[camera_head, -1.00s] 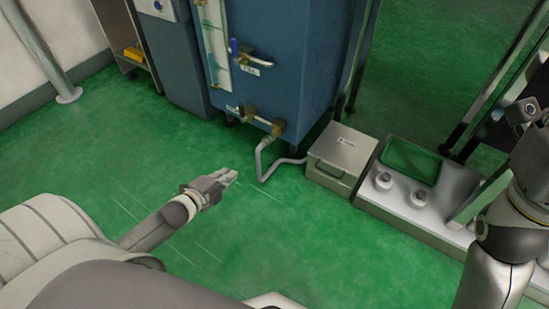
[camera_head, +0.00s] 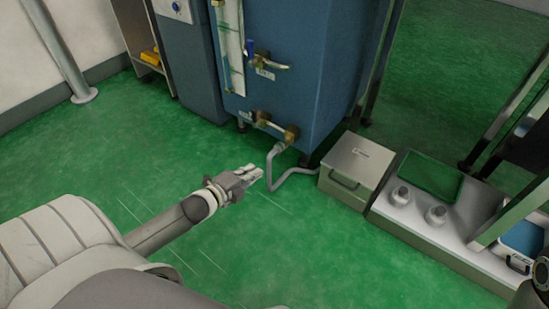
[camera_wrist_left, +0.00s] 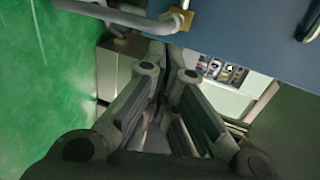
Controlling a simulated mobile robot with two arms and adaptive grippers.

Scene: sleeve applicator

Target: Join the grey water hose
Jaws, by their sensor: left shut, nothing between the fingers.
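The grey water hose (camera_head: 271,177) hangs below the brass fitting (camera_head: 291,133) low on the blue tank (camera_head: 285,80). It bends at the floor and runs right to a metal box. Whether its upper end is seated in the fitting is too small to tell. My left gripper (camera_head: 256,173) is shut and empty, just left of the hose's lower part and apart from it in the head view. In the left wrist view, its fingers (camera_wrist_left: 166,62) are together, below the hose (camera_wrist_left: 105,13) and the brass fitting (camera_wrist_left: 177,19). My right gripper is out of view.
The metal box (camera_head: 355,166) stands right of the hose. A grey unit with two round knobs (camera_head: 418,205) and a green panel (camera_head: 420,176) is beside it. A blue-handled valve (camera_head: 264,58) sticks out higher on the tank. The green floor (camera_head: 110,150) at left is clear.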

